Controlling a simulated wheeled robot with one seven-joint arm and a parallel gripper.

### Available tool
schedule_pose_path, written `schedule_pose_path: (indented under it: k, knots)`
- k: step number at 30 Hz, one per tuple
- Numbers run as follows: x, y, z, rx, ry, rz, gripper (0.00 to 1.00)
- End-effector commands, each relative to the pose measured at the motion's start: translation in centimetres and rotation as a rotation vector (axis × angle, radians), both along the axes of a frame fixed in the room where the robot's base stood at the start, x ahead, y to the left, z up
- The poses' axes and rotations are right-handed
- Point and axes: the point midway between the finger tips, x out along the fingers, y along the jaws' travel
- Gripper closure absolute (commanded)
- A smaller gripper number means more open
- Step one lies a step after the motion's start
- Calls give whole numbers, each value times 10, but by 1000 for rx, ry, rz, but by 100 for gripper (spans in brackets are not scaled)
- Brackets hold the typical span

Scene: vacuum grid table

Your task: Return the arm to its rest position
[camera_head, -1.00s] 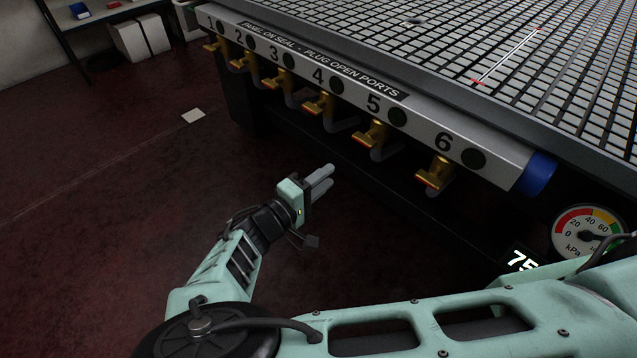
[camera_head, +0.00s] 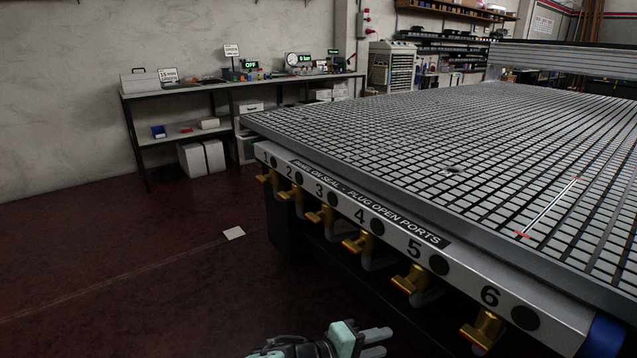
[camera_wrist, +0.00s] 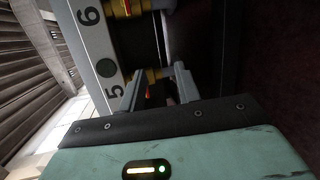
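My gripper (camera_head: 386,342) shows at the bottom edge of the head view, with a pale green body and two grey fingers pointing right. It hangs over the floor in front of the vacuum grid table (camera_head: 420,245), below the row of numbered ports. In the wrist view my gripper (camera_wrist: 158,82) has its two fingers apart, with nothing held between them. The port rail (camera_wrist: 92,45) with numbers 5 and 6 lies beyond the fingers there. Most of my arm is outside the head view.
Several yellow valves (camera_head: 410,283) stick out along the table's front rail. A blue end cap (camera_head: 604,336) is at its right end. A shelf bench (camera_head: 220,86) stands at the back wall. The red floor at left is clear except for a pale sheet (camera_head: 234,233).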

Motion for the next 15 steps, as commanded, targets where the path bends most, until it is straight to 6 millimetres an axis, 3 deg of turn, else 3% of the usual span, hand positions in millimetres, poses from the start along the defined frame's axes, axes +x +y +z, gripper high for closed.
schedule_pose_path:
  k: [3, 8, 15]
  knots:
    - [-25, -17, 1, 155, 177, -134, 67]
    - [-61, -21, 14, 372, 384, -238, 67]
    - [-106, -8, 64, 709, 603, -271, 67]
